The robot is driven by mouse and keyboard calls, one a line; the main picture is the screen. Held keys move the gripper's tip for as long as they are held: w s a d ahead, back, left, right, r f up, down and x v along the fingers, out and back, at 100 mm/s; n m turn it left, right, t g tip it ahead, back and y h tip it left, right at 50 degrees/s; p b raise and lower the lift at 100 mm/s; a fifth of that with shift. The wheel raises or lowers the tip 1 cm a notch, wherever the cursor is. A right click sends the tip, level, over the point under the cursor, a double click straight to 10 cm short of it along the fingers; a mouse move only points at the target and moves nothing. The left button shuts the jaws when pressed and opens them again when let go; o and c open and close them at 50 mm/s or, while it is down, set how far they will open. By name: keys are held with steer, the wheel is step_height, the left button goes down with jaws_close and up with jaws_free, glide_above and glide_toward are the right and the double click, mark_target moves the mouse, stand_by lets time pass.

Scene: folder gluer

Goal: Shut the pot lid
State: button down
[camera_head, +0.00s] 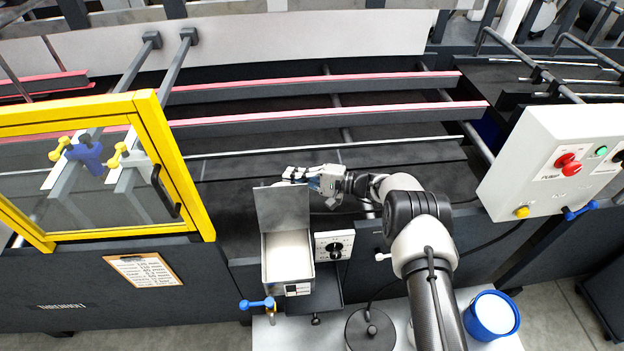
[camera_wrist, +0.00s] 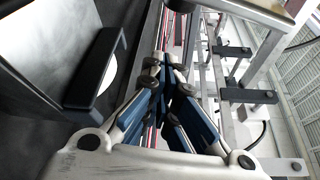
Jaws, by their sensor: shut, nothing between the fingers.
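The glue pot (camera_head: 288,262) is a grey box holding white glue, at the lower middle of the head view. Its flat grey lid (camera_head: 283,208) stands open, upright at the pot's back edge. My gripper (camera_head: 288,173) is shut and empty, above and behind the lid's top edge. I cannot tell whether it touches the lid. In the wrist view my gripper's fingers (camera_wrist: 165,72) meet at the tips with nothing between them. A dark bar handle (camera_wrist: 95,75) on a grey panel lies left of them; I cannot tell surely whether this is the lid.
A dial box (camera_head: 334,245) sits right of the pot, and a blue valve handle (camera_head: 258,303) in front. A yellow-framed guard (camera_head: 172,150) stands left. A control box (camera_head: 545,165) stands right. A round dark lid (camera_head: 370,332) and a blue-rimmed tub (camera_head: 492,315) are in front.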

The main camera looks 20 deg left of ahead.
mark_target(283, 205)
steer(key=shift+s+d+r+p, duration=0.15)
steer(key=shift+s+d+p, duration=0.1)
steer(key=shift+s, duration=0.35)
steer(key=shift+s+d+r+p, duration=0.2)
steer(key=shift+s+d, duration=0.1)
steer(key=shift+s, duration=0.25)
steer(key=shift+s+d+r+p, duration=0.15)
steer(key=shift+s+d, duration=0.1)
steer(key=shift+s, duration=0.35)
steer(key=shift+s+b, duration=0.1)
steer(key=shift+b, duration=0.4)
